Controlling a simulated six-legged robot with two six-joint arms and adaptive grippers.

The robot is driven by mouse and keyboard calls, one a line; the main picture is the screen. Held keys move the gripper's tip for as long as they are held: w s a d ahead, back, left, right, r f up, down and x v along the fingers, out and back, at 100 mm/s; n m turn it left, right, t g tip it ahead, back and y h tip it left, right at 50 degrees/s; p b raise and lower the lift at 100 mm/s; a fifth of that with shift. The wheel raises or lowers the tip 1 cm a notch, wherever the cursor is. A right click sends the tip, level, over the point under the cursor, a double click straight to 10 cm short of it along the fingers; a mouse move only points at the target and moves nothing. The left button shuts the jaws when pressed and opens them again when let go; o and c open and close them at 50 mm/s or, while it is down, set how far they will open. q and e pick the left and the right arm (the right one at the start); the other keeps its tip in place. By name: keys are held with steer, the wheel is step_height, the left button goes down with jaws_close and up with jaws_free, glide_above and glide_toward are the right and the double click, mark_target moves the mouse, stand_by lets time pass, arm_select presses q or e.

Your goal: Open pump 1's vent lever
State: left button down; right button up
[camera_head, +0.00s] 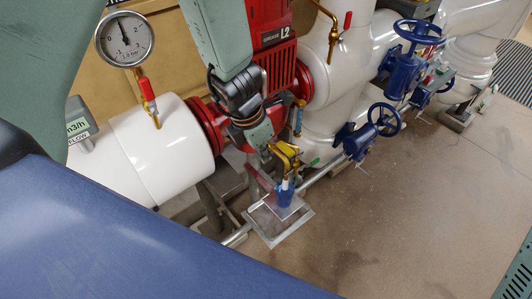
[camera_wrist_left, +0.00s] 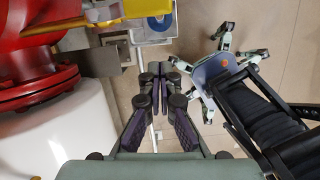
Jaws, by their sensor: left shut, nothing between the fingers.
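A yellow lever (camera_head: 287,149) sits on a small brass valve above a blue funnel (camera_head: 284,196). The lever partly shows at the top left of the left wrist view (camera_wrist_left: 128,9), with the blue funnel (camera_wrist_left: 160,21) beside it. My left gripper (camera_head: 266,150) reaches down from above, its fingertips just left of the yellow lever. Its fingers are shut and empty in the left wrist view (camera_wrist_left: 157,76). The fingertips look apart from the lever there; contact cannot be told from the head view. My right gripper is in neither view.
A red pump (camera_head: 272,35) and white pipes with red flanges (camera_head: 207,126) stand close around my left arm. A gauge (camera_head: 124,39) with a red-handled valve is at the left. Blue handwheel valves (camera_head: 385,119) stand to the right. The floor (camera_head: 400,220) at lower right is clear.

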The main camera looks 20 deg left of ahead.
arm_select(q)
steer(key=d+p+v, duration=0.1)
steer(key=p+v, duration=0.3)
steer(key=v, duration=0.3)
steer(key=shift+a+r, duration=0.2)
steer(key=shift+a, duration=0.15)
steer(key=shift+s+d+r, duration=0.1)
steer(key=shift+d, duration=0.05)
